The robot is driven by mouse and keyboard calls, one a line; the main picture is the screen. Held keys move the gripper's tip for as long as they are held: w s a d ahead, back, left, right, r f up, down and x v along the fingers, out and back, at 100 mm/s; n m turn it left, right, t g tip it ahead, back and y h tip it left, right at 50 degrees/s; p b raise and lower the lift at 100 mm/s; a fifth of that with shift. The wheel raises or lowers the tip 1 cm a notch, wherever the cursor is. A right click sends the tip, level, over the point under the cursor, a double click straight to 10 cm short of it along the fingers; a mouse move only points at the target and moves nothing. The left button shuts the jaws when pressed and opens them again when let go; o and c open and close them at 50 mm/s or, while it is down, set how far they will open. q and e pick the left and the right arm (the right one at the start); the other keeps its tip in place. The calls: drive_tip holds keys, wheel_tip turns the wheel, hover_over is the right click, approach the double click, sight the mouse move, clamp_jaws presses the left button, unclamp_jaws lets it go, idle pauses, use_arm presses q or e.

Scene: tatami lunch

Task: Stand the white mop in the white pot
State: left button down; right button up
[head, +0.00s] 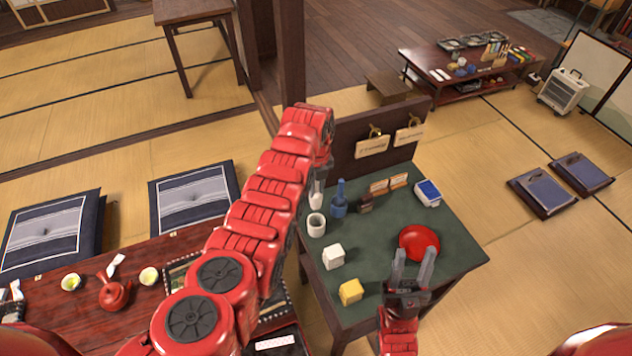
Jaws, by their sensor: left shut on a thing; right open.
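The white pot (316,228) stands upright near the left edge of the green-topped table (400,285). A small white piece just above it (316,200) looks like the white mop, hanging below my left gripper (321,174). My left gripper is shut on it, and my red arm hides part of the grip. I cannot tell whether the mop's lower end is inside the pot or just behind its rim. My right gripper (412,258) is open and empty, with its fingers in front of a red round dish (419,240).
Beside the white pot stands a blue pot with a blue upright piece (339,204). A white block (333,257), a yellow block (351,292), a dark box (365,204) and a blue-white box (428,193) are on the table. A dark board (345,135) rises behind.

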sight(317, 198)
use_arm(q)
drive_tip(key=shift+s+d+f+b, duration=0.1)
drive_tip(key=shift+d+f+b, duration=0.05)
drive_tip(key=shift+f+b, duration=1)
drive_tip(key=shift+f, duration=0.55)
wheel_tip(317, 198, down, 8)
drive_tip(key=b, duration=0.7)
drive_tip(key=shift+r, duration=0.1)
drive_tip(key=c, duration=0.7)
unclamp_jaws()
